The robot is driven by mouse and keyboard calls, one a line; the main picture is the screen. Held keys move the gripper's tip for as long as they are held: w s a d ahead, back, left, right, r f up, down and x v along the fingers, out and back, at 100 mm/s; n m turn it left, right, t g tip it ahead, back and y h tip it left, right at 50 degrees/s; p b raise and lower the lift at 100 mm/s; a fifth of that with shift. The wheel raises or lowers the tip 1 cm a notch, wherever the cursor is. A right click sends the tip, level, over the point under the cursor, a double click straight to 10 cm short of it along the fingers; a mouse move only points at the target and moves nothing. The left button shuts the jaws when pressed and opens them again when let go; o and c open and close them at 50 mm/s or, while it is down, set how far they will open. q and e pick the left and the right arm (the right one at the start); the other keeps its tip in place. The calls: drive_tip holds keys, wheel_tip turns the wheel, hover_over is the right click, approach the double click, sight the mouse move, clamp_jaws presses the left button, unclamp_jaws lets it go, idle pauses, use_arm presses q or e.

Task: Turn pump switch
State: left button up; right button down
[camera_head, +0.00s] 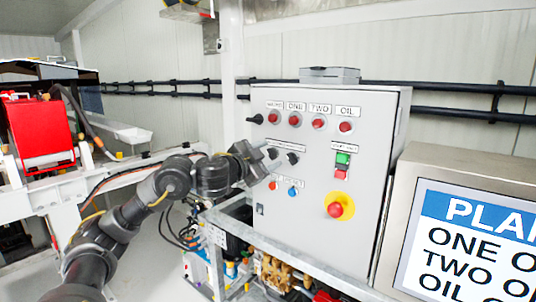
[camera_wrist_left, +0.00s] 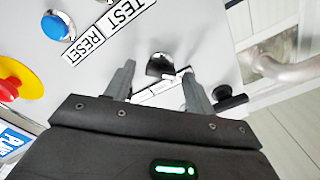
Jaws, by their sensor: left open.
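The grey control cabinet (camera_head: 300,240) stands in the middle of the head view. Two small black rotary switches sit on its face, a left one (camera_head: 272,153) and a right one (camera_head: 292,158). My left gripper (camera_head: 267,162) is open at the cabinet's left side, close to these switches. In the left wrist view the open fingers (camera_wrist_left: 153,82) point toward the panel, and a black switch knob (camera_wrist_left: 160,66) shows between them, with a gap on each side. Another black knob (camera_wrist_left: 231,99) shows beside the right finger. I cannot tell whether either finger touches anything. My right gripper is not in view.
A row of red lamps (camera_head: 318,123), green and red buttons (camera_head: 342,164), a blue button (camera_head: 293,190) and a yellow-red emergency stop (camera_head: 338,206) share the panel. A sign (camera_head: 478,240) stands at right.

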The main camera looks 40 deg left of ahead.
use_arm(q)
drive_tip(key=shift+w, duration=0.1)
drive_tip(key=c, duration=1)
drive_tip(key=m, duration=0.4)
drive_tip(key=shift+f+b, duration=0.15)
drive_tip(key=shift+b, duration=0.15)
drive_tip(key=m+b, duration=0.1)
drive_tip(key=m, duration=0.4)
drive_tip(key=m+b, duration=0.1)
drive_tip(key=m, duration=0.3)
drive_tip(key=shift+f+m, duration=0.15)
drive_tip(key=shift+m, duration=0.15)
drive_tip(key=shift+m+b, duration=0.65)
drive_tip(key=shift+m, duration=1.45)
